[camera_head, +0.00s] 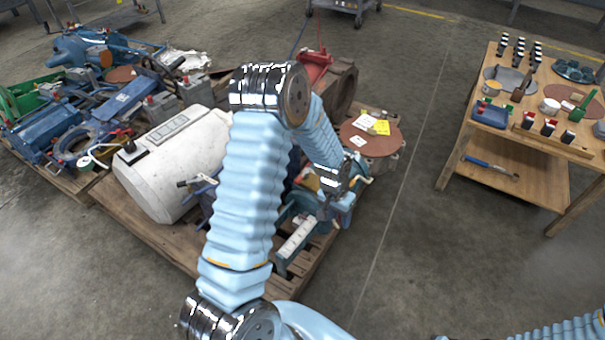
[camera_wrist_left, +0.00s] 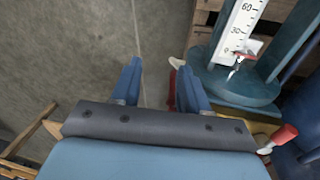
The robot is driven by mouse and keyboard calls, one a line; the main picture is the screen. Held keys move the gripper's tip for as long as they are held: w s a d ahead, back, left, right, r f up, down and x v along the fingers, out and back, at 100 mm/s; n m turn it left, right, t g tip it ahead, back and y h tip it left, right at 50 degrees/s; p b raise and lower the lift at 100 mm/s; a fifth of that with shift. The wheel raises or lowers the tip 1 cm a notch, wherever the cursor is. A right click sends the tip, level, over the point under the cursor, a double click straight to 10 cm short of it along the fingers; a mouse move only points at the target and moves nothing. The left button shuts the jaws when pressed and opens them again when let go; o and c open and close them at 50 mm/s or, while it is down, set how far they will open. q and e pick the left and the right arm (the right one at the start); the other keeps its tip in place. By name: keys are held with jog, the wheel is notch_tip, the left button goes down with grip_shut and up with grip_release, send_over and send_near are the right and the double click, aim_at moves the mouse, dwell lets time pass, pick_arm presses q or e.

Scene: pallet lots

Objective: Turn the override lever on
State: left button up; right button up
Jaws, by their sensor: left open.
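My left gripper (camera_wrist_left: 157,65) is open in the left wrist view, its two blue fingers apart with grey floor showing between them. In the head view my left arm reaches over the pallet, and the gripper (camera_head: 340,203) is small and partly hidden among the parts there. A red-ended handle (camera_wrist_left: 280,138) shows right of the gripper in the wrist view. A thin red part (camera_wrist_left: 171,92) shows against the right finger's inner side, mostly hidden. I cannot tell which of these is the override lever. My right gripper is out of view.
A teal device with a white scale (camera_wrist_left: 240,28) stands close to the right finger. The wooden pallet (camera_head: 165,240) also holds a white cylindrical tank (camera_head: 175,160) and a red-brown disc (camera_head: 378,140). A wooden table (camera_head: 480,140) stands right, across clear floor (camera_head: 400,250).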

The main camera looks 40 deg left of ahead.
pick_arm(q)
jog(key=w+a+r+y, duration=0.1)
jog(key=w+a+r, duration=0.3)
jog(key=a+r, duration=0.3)
jog(key=y+b, duration=0.1)
jog(key=y, duration=0.1)
send_near(299, 179)
jog(key=shift+n+g, duration=0.3)
jog(key=f, duration=0.5)
jog(key=a+f+b, duration=0.1)
jog(key=f, duration=0.2)
jog(key=shift+w+a+f, duration=0.1)
jog(key=shift+w+f, duration=0.1)
jog(key=shift+w, duration=0.1)
grip_shut()
